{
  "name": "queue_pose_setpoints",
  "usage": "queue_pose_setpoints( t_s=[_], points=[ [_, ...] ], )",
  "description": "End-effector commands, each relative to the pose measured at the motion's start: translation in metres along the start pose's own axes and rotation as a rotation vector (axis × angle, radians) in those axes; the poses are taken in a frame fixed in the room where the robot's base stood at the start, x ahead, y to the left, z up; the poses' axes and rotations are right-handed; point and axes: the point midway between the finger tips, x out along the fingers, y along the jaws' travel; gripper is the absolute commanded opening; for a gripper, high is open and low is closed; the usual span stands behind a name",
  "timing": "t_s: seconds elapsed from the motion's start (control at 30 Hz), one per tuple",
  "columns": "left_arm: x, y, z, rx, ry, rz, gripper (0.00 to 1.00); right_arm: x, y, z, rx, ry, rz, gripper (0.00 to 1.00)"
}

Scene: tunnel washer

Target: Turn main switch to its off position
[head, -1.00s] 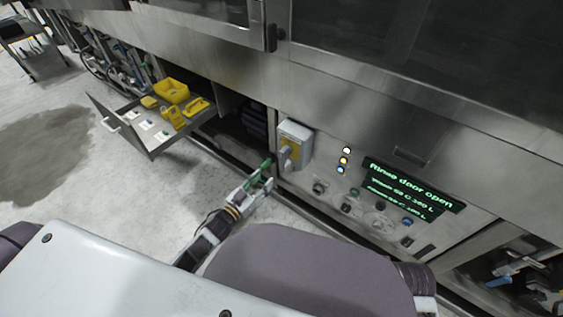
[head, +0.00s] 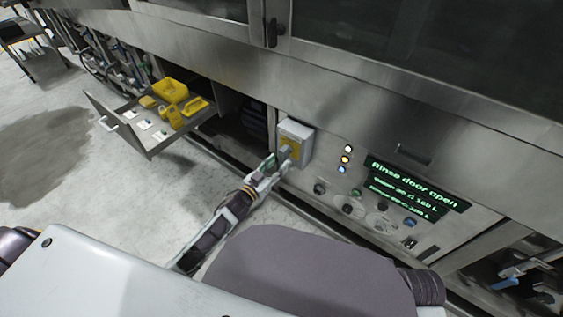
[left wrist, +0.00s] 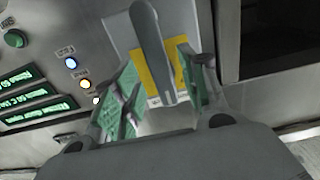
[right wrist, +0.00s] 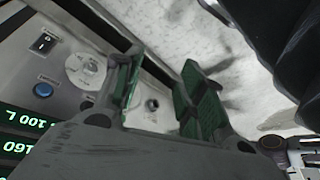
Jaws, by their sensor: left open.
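The main switch is a grey box (head: 303,134) with a yellow plate and a grey lever handle (head: 287,152), mounted on the steel front panel. My left gripper (head: 273,164) is at the handle's lower left side. In the left wrist view my left gripper (left wrist: 158,92) is open, with its green pads on either side of the grey handle (left wrist: 152,45) and gaps visible at both sides. The yellow plate (left wrist: 146,72) shows behind the handle. My right gripper (right wrist: 160,92) is open and empty in the right wrist view, facing the lower control panel. It is not seen in the head view.
Indicator lamps (head: 346,159), knobs and a green text display (head: 415,188) lie right of the switch. An open drawer (head: 150,143) with yellow containers (head: 170,90) sticks out at the left. The floor (head: 60,200) left of my arm is clear.

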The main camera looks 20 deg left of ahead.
Motion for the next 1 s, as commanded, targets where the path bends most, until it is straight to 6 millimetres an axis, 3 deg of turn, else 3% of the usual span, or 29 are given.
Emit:
queue_pose_setpoints(
  t_s=[0.4,0.83,1.0],
  points=[
    [0.03,0.0,0.001,0.0,0.0,0.0,0.43,0.023,-0.003,0.001,0.011,0.034,-0.021,0.4],
    [0.033,0.0,0.0,0.0,-0.001,0.0,0.43,0.026,-0.004,0.001,0.02,0.038,-0.027,0.4],
    [0.033,0.0,0.0,-0.001,-0.001,0.0,0.22,0.024,-0.004,0.0,0.017,0.04,-0.025,0.4]
  ],
)
